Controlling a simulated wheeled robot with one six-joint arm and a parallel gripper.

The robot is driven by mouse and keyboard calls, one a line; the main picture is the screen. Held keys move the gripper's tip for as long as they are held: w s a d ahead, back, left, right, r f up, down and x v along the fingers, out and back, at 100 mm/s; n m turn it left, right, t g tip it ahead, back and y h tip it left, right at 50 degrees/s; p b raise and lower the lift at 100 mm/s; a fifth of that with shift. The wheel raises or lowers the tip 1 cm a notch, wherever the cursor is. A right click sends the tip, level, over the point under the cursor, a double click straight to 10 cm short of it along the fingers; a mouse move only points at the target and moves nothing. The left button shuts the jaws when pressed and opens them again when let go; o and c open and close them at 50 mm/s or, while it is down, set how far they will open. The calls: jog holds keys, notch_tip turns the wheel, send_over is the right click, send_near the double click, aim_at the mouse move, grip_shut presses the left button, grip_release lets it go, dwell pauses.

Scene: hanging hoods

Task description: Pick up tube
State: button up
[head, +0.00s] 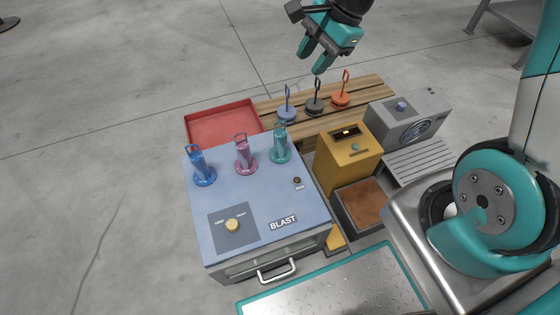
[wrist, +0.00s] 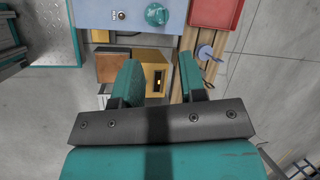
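Three tubes with wire-like handles stand upright on the blue box marked BLAST (head: 265,197): a blue tube (head: 201,167), a pink tube (head: 244,156) and a teal tube (head: 280,145). The teal tube also shows from above at the top edge of the wrist view (wrist: 155,14). My gripper (head: 310,62) is high above the area behind the wooden slats, apart from the tubes. Its two teal fingers stand apart in the wrist view (wrist: 158,72), with nothing held between them.
Three looped hoods, blue (head: 287,115), black (head: 314,106) and orange (head: 340,100), stand on wooden slats (head: 378,88). A red tray (head: 222,122) lies left of them. A yellow box (head: 347,160) and a grey fan unit (head: 410,120) stand right. Left floor is clear.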

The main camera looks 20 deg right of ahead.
notch_tip(320, 180, down, 8)
jog(key=w+d+m+b, duration=0.2)
jog(key=m+b, duration=0.1)
jog(key=b, duration=0.5)
send_near(283, 132)
jog(key=shift+w+a+f+b, duration=0.2)
jog(key=shift+a+f+b, duration=0.4)
jog(key=shift+f, duration=0.25)
jog(key=shift+w+a+f+b, duration=0.2)
jog(key=shift+a+f+b, duration=0.3)
jog(key=shift+a+f, duration=0.25)
jog(key=shift+w+a+f+b, duration=0.25)
jog(key=shift+a+f+b, duration=0.35)
jog(key=shift+f, duration=0.3)
jog(key=shift+r, duration=0.1)
grip_shut()
